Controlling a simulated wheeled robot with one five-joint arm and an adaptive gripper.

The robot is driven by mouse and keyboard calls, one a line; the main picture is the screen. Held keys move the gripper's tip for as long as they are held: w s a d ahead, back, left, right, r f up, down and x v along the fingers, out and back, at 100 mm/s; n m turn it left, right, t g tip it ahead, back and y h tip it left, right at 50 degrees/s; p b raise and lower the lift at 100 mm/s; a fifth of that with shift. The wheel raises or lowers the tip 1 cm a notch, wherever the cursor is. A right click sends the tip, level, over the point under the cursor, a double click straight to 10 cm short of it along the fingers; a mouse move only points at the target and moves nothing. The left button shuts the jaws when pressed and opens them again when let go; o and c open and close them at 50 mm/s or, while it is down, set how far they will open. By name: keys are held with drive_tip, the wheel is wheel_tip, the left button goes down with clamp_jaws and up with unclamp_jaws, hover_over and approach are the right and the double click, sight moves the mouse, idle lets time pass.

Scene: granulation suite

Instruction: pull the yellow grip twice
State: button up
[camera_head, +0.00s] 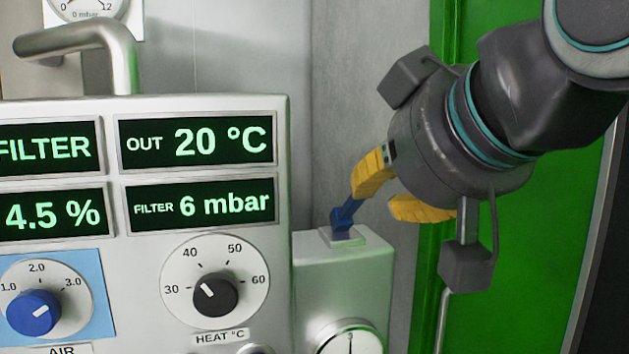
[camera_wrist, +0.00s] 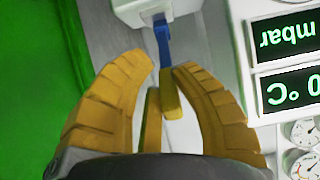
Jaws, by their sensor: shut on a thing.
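The yellow grip (camera_wrist: 171,95) is between the two yellow fingers of my gripper (camera_wrist: 163,68) in the wrist view. It sits at the end of a blue lever (camera_wrist: 162,40), which also shows in the head view (camera_head: 345,214), rising at a slant from the top of a pale grey box (camera_head: 340,265). My gripper (camera_head: 392,190) comes in from the upper right and is shut on the grip. In the head view the fingers hide most or all of the grip.
A control panel (camera_head: 205,105) with green displays and knobs stands close to the left of the box. A metal handle (camera_head: 90,42) is above it. A round gauge (camera_head: 350,338) is on the box's front. A green panel (camera_head: 440,260) is behind my arm.

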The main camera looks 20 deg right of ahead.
drive_tip(key=shift+f, duration=0.2)
drive_tip(key=shift+s+f+b, duration=0.35)
drive_tip(key=shift+f+b, duration=0.2)
drive_tip(key=shift+s+f+b, duration=0.35)
drive_tip(key=shift+f+b, duration=0.2)
drive_tip(key=o, duration=1.1)
drive_tip(key=shift+a, duration=0.35)
drive_tip(key=shift+r, duration=0.1)
drive_tip(key=shift+d, duration=0.1)
